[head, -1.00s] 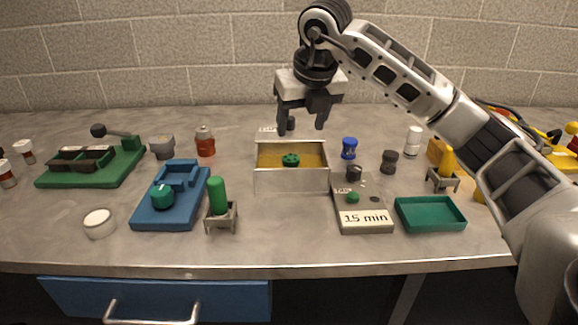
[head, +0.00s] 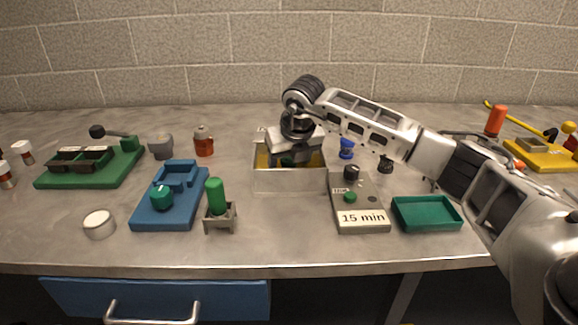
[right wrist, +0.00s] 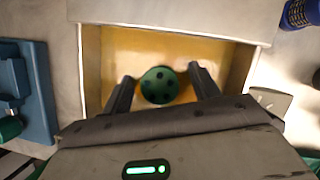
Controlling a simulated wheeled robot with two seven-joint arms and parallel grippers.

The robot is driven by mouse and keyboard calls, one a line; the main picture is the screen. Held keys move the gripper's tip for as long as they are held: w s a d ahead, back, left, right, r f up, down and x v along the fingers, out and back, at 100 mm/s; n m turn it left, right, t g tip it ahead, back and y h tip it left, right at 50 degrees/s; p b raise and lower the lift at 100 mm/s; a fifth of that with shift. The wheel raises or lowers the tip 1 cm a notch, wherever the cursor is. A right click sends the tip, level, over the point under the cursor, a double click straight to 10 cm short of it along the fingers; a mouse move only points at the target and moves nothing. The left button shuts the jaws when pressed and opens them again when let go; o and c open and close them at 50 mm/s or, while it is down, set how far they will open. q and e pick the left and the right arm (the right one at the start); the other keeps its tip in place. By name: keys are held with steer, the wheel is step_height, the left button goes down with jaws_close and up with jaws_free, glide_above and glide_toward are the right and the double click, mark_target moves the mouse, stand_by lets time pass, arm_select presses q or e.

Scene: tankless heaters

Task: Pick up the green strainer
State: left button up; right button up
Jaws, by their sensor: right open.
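The green strainer (right wrist: 159,86) is a round green piece with dark holes. It sits in the metal box with yellow liquid (head: 290,181). In the right wrist view it lies between the two open fingers of my right gripper (right wrist: 163,90), with a small gap on each side. In the head view my right gripper (head: 290,158) reaches down into the box from above and hides most of the strainer. Whether the fingers touch the strainer cannot be told. My left gripper is not in view.
The box walls (right wrist: 92,70) stand close around the fingers. To the right are a grey timer block marked 15 min (head: 362,217), a green tray (head: 427,213) and a blue-capped bottle (head: 346,149). To the left are a green-handled tool in a stand (head: 217,200) and a blue fixture (head: 170,210).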

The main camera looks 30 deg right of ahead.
mark_target(289, 158)
steer(key=c, duration=1.1)
steer(key=shift+r, duration=0.1)
steer(key=shift+r, duration=0.4)
step_height(289, 158, up, 2)
steer(key=shift+r+b, duration=0.25)
steer(key=shift+b, duration=0.1)
steer(key=s+a+r, duration=0.2)
steer(key=s+r, duration=0.2)
steer(key=s, duration=0.2)
steer(key=s+a+r+b, duration=0.1)
steer(key=s+a+r, duration=0.2)
steer(key=s+r, duration=0.2)
steer(key=shift+s+a+r+b, duration=0.3)
steer(key=shift+s, duration=0.65)
